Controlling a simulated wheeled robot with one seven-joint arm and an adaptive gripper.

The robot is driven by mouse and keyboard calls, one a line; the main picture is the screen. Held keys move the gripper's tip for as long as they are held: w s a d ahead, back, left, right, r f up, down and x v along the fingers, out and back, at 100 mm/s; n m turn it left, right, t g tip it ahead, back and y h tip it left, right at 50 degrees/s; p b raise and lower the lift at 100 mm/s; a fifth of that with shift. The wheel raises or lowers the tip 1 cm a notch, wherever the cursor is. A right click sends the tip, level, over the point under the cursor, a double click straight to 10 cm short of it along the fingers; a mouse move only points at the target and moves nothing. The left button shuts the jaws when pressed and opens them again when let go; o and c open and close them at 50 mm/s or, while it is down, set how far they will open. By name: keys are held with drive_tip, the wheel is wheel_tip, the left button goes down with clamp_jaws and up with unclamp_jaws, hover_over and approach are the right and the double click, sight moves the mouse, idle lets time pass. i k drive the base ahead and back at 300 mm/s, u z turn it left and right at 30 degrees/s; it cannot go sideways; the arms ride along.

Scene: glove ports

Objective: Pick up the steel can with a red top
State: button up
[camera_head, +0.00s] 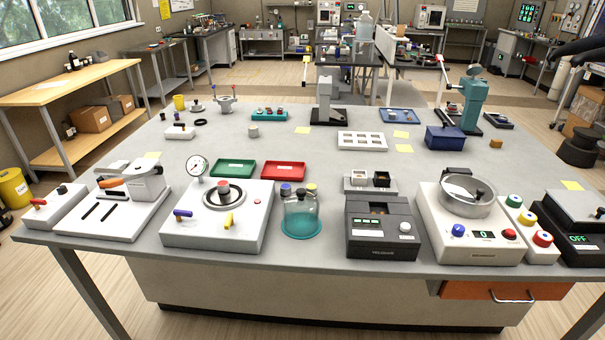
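I cannot clearly make out a steel can with a red top. A small plain grey cylinder (253,131) stands upright at the middle left of the table, and its top looks pale, not red. A round steel fitting (223,195) with a dark knob and a hint of red sits on the white gauge device. A wide steel bowl (467,205) sits on the white machine at the front right. My gripper is not recognisable in this view.
The grey table (320,150) has a crowded front row, including a teal glass jar (300,217) and a black device (382,230). Green (233,168) and red (284,171) trays lie behind. A blue bin (445,138) stands at right. The table's middle is fairly clear.

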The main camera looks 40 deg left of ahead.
sight(224, 191)
drive_tip(key=z, duration=1.55)
drive_tip(key=k, duration=2)
drive_tip(key=u, duration=1.9)
